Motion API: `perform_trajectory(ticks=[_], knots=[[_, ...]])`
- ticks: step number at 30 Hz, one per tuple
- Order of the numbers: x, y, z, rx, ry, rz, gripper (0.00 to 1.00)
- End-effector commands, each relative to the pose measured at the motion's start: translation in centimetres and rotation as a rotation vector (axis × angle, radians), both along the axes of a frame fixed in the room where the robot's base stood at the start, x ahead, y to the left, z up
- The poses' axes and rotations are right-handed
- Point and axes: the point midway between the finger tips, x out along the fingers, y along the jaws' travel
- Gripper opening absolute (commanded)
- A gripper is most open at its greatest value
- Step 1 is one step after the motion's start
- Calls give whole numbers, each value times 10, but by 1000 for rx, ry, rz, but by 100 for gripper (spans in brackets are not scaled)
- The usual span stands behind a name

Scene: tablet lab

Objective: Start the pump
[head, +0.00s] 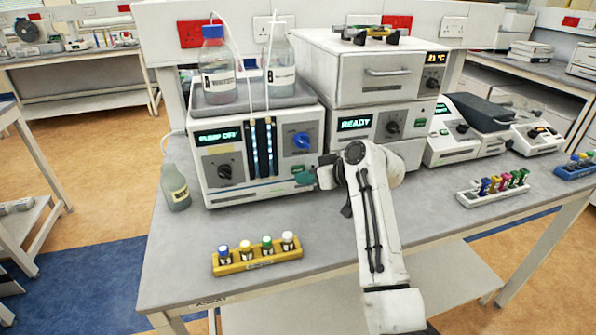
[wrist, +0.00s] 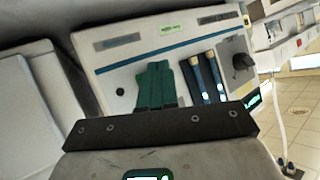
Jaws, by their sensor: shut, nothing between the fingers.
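The pump (head: 257,184) is a white box on the bench. Its lit display (head: 217,136) reads PUMP OFF. Its front carries a black knob (head: 225,171), two blue-lit columns and a blue knob (head: 301,140). My gripper (head: 304,178) is at the lower right of the pump's front, its teal fingers close to the panel. In the wrist view the pump's front (wrist: 108,65) appears upside down. There the shut, empty fingers (wrist: 157,84) cover part of the panel beside the lit columns; the blue knob is not visible. I cannot tell whether the fingertips touch the panel.
Two bottles (head: 217,78) with tubes stand in a tray on the pump. A READY unit (head: 377,123) sits close at the right under an oven-like box (head: 350,75). A yellow vial rack (head: 257,262) is in front, and a grey-green bottle (head: 175,187) stands left.

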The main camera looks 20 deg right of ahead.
Motion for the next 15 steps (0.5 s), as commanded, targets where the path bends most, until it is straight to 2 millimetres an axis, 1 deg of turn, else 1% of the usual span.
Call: perform_trajectory(ticks=[9,15], knots=[[0,0,0,0,0,0,0],[6,0,0,0,-1,-1,0]])
